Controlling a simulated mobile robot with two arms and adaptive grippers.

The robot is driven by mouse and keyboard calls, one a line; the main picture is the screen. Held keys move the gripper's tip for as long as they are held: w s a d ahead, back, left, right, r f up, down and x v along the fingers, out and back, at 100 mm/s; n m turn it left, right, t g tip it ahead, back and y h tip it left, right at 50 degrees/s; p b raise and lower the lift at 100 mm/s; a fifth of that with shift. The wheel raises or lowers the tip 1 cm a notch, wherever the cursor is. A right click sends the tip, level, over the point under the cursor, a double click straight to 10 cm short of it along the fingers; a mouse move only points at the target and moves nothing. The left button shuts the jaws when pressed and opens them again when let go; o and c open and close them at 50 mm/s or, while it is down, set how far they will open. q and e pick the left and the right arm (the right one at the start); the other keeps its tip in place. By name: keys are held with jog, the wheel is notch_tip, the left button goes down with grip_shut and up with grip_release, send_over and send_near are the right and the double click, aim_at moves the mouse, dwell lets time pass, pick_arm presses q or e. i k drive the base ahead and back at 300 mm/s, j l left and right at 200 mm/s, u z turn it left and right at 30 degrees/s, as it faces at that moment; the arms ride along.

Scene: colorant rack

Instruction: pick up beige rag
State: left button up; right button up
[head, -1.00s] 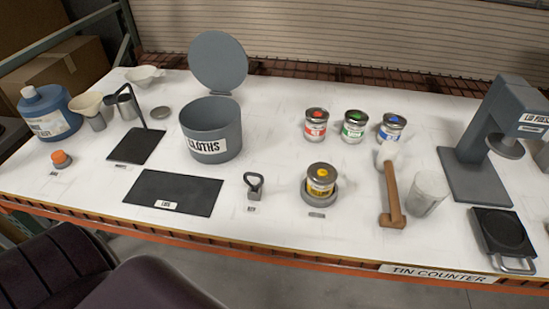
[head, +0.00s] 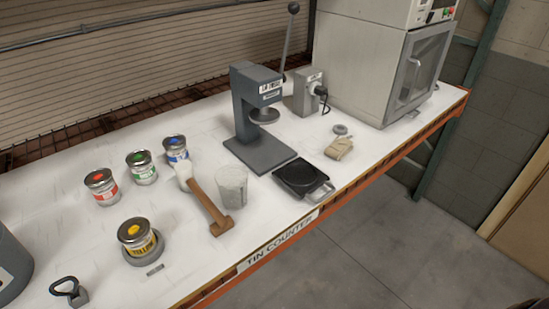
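The beige rag (head: 339,148) lies bunched up on the white counter (head: 185,235), toward the right end. It sits to the right of the black plate with a handle (head: 302,178) and just in front of a small grey ring (head: 341,130). Nothing is on top of it. Neither of my grippers shows in the head view.
A grey lid press (head: 255,115) with a tall lever stands left of the rag. A large oven-like cabinet (head: 380,65) and a grey plug box (head: 308,92) stand behind. A mallet (head: 208,200), a cup (head: 232,187) and several tins (head: 102,187) are further left.

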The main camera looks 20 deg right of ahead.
aim_at(341, 148)
jog(key=l+u, duration=0.35)
jog(key=l, duration=1.35)
